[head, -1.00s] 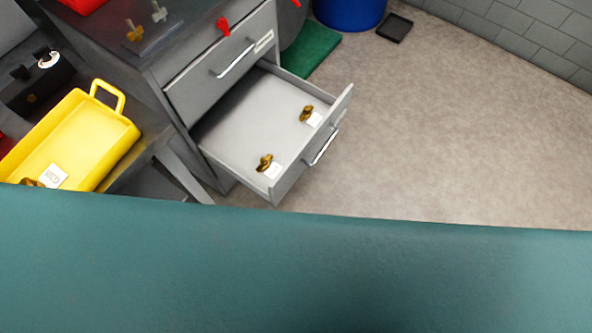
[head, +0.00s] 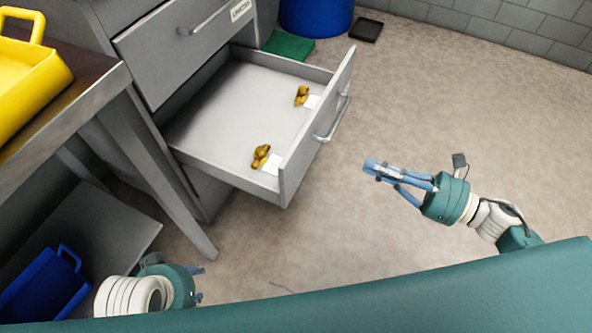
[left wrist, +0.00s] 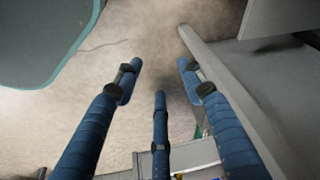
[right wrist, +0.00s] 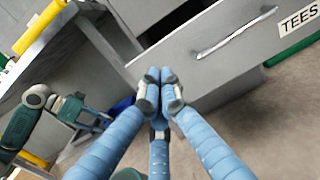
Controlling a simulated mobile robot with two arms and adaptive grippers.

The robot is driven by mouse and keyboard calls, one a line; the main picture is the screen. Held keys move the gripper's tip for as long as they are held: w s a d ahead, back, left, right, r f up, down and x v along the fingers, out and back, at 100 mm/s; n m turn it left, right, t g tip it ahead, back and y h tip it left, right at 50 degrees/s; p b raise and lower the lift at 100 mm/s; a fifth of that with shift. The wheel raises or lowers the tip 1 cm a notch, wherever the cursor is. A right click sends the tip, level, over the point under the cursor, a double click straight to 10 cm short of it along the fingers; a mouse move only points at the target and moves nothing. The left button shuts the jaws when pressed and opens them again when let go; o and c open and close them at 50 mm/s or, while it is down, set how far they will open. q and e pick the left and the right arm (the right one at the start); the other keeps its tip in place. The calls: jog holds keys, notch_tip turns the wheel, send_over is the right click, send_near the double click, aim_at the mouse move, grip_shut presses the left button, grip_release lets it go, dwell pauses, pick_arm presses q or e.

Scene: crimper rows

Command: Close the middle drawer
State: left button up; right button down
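The middle drawer (head: 300,165) is pulled out of the grey cabinet. Its bar handle (head: 333,119) faces right, and two brass fittings (head: 261,156) with white cards lie inside. The right wrist view shows a drawer front with a bar handle (right wrist: 236,33) and a label reading TEES. My right gripper (head: 369,168) is to the right of the drawer front, apart from it in the head view; its fingertips (right wrist: 160,76) are together with nothing between them. My left gripper (head: 199,284) is low at the left, below the drawer. Its fingers (left wrist: 157,66) are spread and empty.
A closed drawer (head: 185,45) is above the open one. A workbench (head: 100,85) with a yellow tray (head: 30,80) stands at the left, with a blue bin (head: 45,285) on its lower shelf. A blue barrel (head: 315,15) stands behind. The floor right of the drawer is clear.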

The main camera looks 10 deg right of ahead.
aim_at(298, 145)
pick_arm(q)
jog(key=shift+s+a+r+b, duration=0.1)
jog(key=shift+s+a+b, duration=0.1)
jog(key=shift+b, duration=0.1)
pick_arm(e)
jog(key=shift+n+g+y, duration=0.3)
jog(key=shift+n+g, duration=0.1)
jog(key=shift+n, duration=0.4)
jog(key=x, duration=0.5)
jog(key=s+x, duration=0.1)
jog(key=x, duration=0.3)
jog(key=a+x, duration=0.1)
jog(key=x, duration=0.4)
jog(key=shift+a+r, duration=0.1)
jog(key=shift+a, duration=0.1)
